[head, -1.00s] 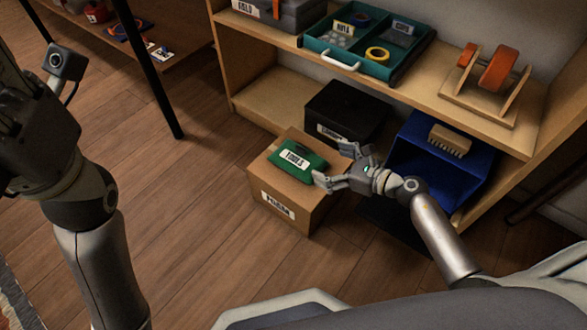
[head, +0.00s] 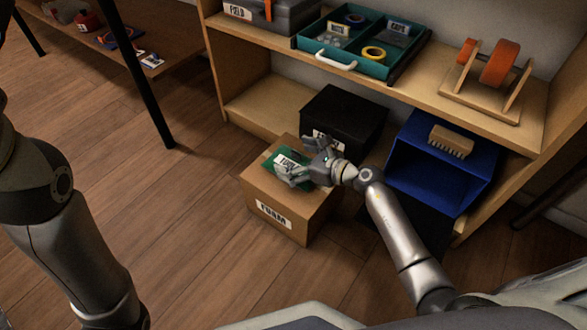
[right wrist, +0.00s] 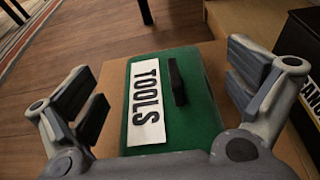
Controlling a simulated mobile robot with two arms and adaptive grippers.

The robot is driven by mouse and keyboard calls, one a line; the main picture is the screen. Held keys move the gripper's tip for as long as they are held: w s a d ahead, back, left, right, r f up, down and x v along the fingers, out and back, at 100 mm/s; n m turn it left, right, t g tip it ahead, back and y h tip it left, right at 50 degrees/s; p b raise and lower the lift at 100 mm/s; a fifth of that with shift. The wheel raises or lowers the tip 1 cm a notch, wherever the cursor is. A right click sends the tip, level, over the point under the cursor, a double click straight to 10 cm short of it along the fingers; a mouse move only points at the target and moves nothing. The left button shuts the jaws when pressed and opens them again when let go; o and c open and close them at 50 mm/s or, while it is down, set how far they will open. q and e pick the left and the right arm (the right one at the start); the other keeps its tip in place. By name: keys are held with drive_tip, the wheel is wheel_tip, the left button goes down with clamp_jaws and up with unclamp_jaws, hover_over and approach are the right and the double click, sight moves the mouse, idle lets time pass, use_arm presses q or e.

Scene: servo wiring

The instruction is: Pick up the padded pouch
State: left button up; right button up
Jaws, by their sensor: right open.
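The padded pouch is green with a white TOOLS label and lies on top of a cardboard box marked FOAM (head: 285,215). In the head view the pouch (head: 274,161) is partly hidden by my right gripper (head: 298,160). In the right wrist view the pouch (right wrist: 200,115) sits between the two spread fingers of my right gripper (right wrist: 165,95), with a dark tab standing on it. The right gripper is open, and its fingers show apart from the pouch's sides. My left arm shows at the left edge of the head view; its gripper is out of the picture.
A black box (head: 345,112) stands behind the FOAM box, and a blue bin (head: 435,185) with a brush (head: 450,140) on it stands to the right. The shelf above (head: 420,90) holds a teal tray (head: 318,52) and a tape dispenser (head: 480,95). Floor at left is clear.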

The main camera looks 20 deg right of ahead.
drive_tip(key=shift+c, duration=0.3)
drive_tip(key=c, duration=1.1)
drive_tip(key=shift+r, duration=0.15)
drive_tip(key=shift+c, duration=0.2)
